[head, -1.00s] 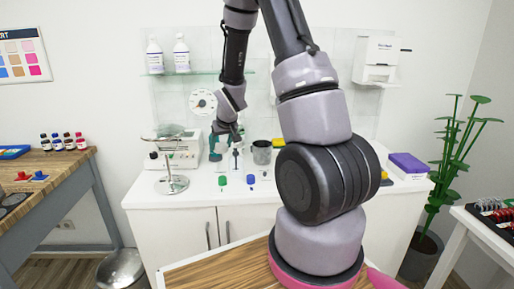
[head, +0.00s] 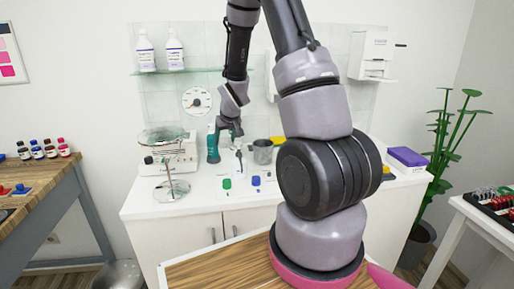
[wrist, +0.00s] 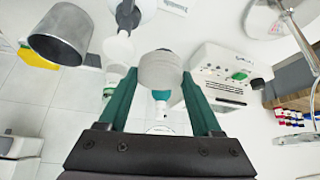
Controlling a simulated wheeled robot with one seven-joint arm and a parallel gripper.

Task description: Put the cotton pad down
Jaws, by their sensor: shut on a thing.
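A pale, round, thick disc, which I take to be the cotton pad (wrist: 160,70), sits between the two teal fingers of my gripper (wrist: 160,76) in the wrist view. The fingers are shut on its sides. In the head view my gripper (head: 226,146) hangs over the white counter (head: 195,205), between the white device and the metal cup. I cannot make out the pad clearly there. How far it is above the counter cannot be told.
A white device (head: 172,155) and a mirror on a stand (head: 171,187) are left of my gripper. A metal cup (head: 263,152) stands to its right. Green-capped (head: 227,184) and blue-capped (head: 256,181) bottles are in front. A purple box (head: 407,157) is far right.

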